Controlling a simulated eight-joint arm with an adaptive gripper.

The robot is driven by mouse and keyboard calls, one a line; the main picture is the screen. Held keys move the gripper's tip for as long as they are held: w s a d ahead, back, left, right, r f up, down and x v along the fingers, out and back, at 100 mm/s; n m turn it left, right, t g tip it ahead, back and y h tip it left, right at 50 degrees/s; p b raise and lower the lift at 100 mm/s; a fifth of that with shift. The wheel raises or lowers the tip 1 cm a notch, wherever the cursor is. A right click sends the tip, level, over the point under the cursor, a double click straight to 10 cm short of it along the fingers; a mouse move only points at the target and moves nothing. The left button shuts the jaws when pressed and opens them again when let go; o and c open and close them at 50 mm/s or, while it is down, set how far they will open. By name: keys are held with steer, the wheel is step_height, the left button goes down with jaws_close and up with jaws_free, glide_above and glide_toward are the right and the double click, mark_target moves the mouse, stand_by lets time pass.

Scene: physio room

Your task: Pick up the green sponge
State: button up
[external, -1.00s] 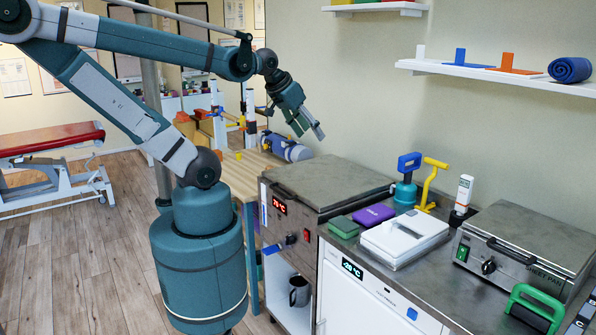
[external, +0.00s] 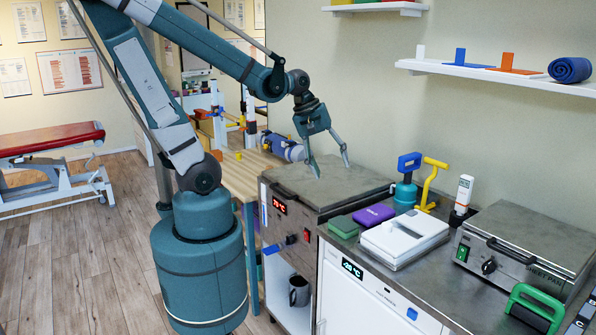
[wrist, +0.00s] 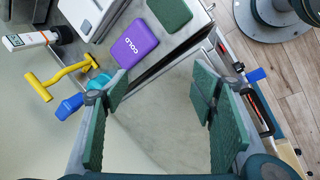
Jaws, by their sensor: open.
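A small dark green block, which looks like the green sponge (external: 343,227), lies flat near the front left edge of the counter. It also shows at the top of the wrist view (wrist: 170,13). A purple pack marked COLD (external: 373,215) lies close beside it, and it also shows in the wrist view (wrist: 134,42). My gripper (external: 331,169) is open and empty, pointing down above the steel-topped heater unit, to the left of and higher than the sponge. In the wrist view its green-padded fingers (wrist: 160,86) are wide apart with bare lid between them.
The heater unit's lid (external: 330,183) has a black front handle. A white device (external: 405,235) stands right of the COLD pack. A blue-headed tool (external: 406,178) and a yellow tool (external: 430,185) stand behind. A green-handled object (external: 535,308) lies at the right.

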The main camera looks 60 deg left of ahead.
mark_target(348, 226)
steer(key=d+f+n+g, duration=0.1)
steer(key=d+f+n, duration=0.1)
steer(key=d, duration=0.1)
steer(key=s+d+f+n+g+h+b, duration=0.1)
steer(key=d+f+n, duration=0.1)
steer(key=f+n, duration=0.1)
steer(key=s+d+f+n+g, duration=0.1)
steer(key=d+f+n, duration=0.1)
steer(key=d+f, duration=0.1)
steer(key=shift+s+d+f+n+h, duration=0.1)
steer(key=shift+d+n+h, duration=0.2)
steer(key=shift+d+h, duration=0.1)
steer(key=shift+s+d+f+n+g, duration=0.25)
steer(key=shift+d+f+n+g, duration=0.05)
steer(key=shift+f, duration=0.1)
steer(key=shift+b+x, duration=0.5)
steer(key=shift+x, duration=0.7)
steer(key=shift+b+x, duration=0.85)
steer(key=shift+x, duration=1.75)
steer(key=shift+w+d, duration=0.15)
steer(key=shift+w, duration=0.05)
steer(key=c, duration=0.7)
